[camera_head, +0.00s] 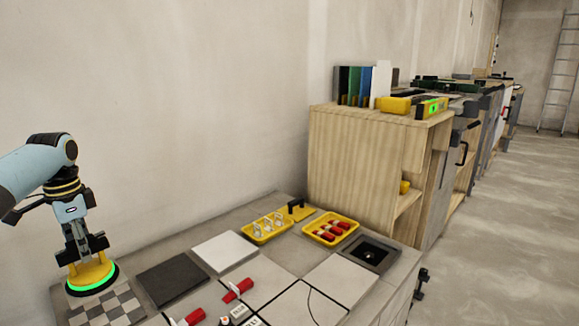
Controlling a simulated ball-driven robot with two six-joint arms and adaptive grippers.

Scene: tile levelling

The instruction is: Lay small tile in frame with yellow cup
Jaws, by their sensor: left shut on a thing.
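My left gripper (84,248) reaches down from the left and is shut on the yellow cup (91,272). The cup has a glowing green ring round its base and sits low over a grey checkered tile (110,308) at the table's left end. The cup hides part of that tile, and I cannot tell whether they touch. A square grey frame (349,256) with a dark inside and a round centre lies at the table's right end, well away from the gripper. I cannot tell for sure which tile is the small one. My right gripper is out of view.
A dark tile (172,280) and a white tile (224,250) lie beside the checkered one. Yellow trays (268,229) (330,229) with small parts stand at the back. Red-handled tools (238,290) lie in front. A wooden cabinet (355,160) stands behind the table's right end.

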